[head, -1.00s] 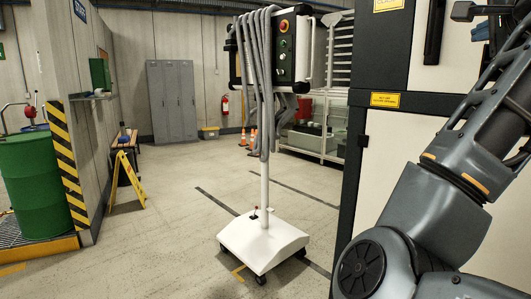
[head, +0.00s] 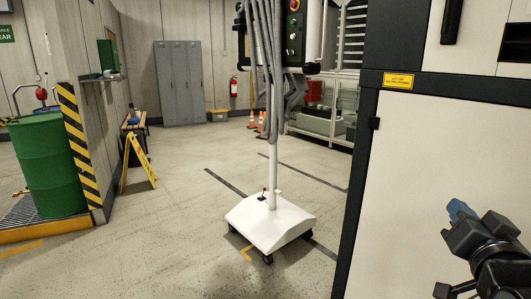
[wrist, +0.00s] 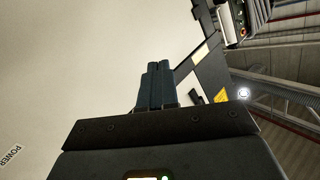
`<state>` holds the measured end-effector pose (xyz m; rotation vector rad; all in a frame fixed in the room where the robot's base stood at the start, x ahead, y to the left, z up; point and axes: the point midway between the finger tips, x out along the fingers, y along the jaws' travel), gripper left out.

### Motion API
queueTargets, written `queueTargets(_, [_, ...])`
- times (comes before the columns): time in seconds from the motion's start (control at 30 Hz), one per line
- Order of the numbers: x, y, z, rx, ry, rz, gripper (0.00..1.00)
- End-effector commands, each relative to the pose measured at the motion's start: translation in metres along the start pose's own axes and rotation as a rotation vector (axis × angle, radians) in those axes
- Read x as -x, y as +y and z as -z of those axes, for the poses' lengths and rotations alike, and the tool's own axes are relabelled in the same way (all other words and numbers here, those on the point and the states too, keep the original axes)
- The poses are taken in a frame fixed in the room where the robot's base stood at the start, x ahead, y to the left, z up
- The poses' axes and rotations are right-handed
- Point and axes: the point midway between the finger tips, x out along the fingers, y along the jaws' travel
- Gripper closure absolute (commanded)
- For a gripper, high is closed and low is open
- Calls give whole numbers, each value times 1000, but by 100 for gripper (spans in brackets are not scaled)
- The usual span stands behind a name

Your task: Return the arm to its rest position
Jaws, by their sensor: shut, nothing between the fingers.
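My gripper (head: 459,209) is at the lower right of the head view, in front of the pale panel of a large cabinet (head: 440,150). Its blue fingers point up and to the left. In the wrist view the two fingers (wrist: 158,85) lie side by side, closed, with nothing between them. The green drum (head: 47,165) stands far left on a grated platform with a yellow edge. A red-topped fitting (head: 41,94) sits above the drum.
A wheeled white stand (head: 268,222) with a control box (head: 294,30) and hanging grey hoses is in the middle. A yellow floor sign (head: 139,160), lockers (head: 178,83) and orange cones (head: 261,122) are farther back. The floor left of the stand is clear.

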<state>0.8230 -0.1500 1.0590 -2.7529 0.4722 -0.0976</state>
Motion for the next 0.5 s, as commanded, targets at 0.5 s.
queueTargets(0.5, [170,37,-127,296,-152,166,100])
